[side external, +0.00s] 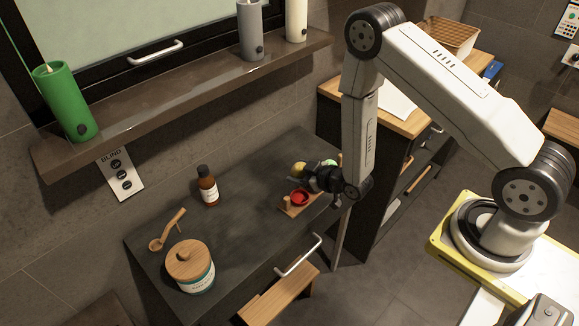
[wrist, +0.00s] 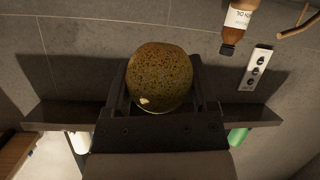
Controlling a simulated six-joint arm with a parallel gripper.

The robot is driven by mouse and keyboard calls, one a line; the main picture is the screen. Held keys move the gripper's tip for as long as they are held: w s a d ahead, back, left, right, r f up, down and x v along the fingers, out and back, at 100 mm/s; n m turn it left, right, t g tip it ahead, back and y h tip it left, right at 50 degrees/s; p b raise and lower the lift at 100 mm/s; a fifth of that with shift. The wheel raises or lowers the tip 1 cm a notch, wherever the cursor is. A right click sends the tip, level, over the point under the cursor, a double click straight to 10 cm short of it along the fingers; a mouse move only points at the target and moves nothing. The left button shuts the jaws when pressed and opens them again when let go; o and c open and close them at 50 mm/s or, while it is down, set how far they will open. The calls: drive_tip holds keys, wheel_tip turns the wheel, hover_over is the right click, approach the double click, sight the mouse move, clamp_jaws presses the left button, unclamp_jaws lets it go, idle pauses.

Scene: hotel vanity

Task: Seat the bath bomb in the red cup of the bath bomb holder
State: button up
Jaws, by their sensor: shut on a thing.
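The bath bomb (wrist: 160,78) is a speckled, yellow-brown ball between my fingers in the wrist view. In the side external view it shows as a small yellow ball (side external: 299,168) at the tip of my gripper (side external: 309,177). My gripper is shut on it, above the dark counter. The bath bomb holder (side external: 287,211) is a small wooden board on the counter, partly hidden by my gripper. Its red cup (side external: 300,198) faces up, just below and in front of the gripper. The red cup does not show in the wrist view.
A light green round thing (side external: 331,162) shows just behind my gripper; I cannot tell what it is. A shelf (side external: 185,95) holds candles.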

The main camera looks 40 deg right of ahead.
sight(300, 199)
drive_tip(key=shift+f, duration=0.35)
drive_tip(key=shift+f, duration=3.45)
drive_tip(key=shift+f, duration=0.2)
drive_tip(key=o, duration=1.2)
drive_tip(key=shift+s, duration=0.1)
drive_tip(key=shift+v, duration=3.85)
